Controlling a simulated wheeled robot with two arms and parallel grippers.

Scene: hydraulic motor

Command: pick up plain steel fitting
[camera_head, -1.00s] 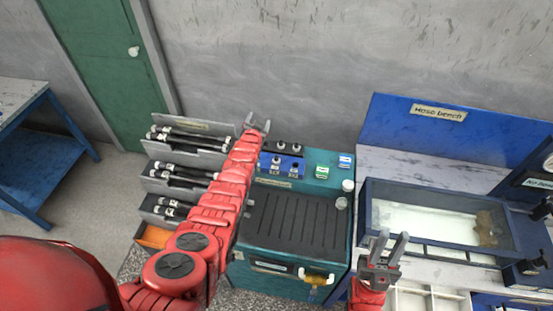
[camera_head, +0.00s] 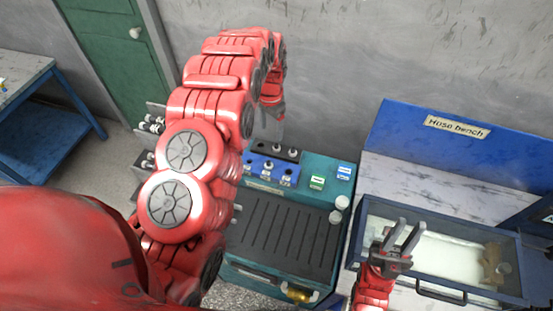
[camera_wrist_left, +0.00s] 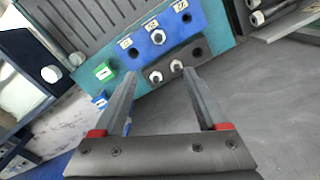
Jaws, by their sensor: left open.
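Steel fittings stand upright in two blocks at the back of the teal bench. The black block (camera_head: 262,145) holds two, a left fitting (camera_head: 277,149) and a right fitting (camera_head: 292,153); they also show in the left wrist view as one fitting (camera_wrist_left: 155,77) and another (camera_wrist_left: 178,67). I cannot tell which is the plain one. My left gripper (camera_wrist_left: 160,74) is open and empty, its fingers pointing toward the black block. My right gripper (camera_head: 408,227) is open and empty over the hose bench.
A green box (camera_head: 317,183) and a blue-and-white box (camera_head: 344,171) sit right of the blocks. White-capped jars (camera_head: 341,202) stand at the bench's right edge. A glass-topped tray (camera_head: 440,260) lies under my right gripper. A hose rack (camera_head: 152,125) is partly hidden by my left arm.

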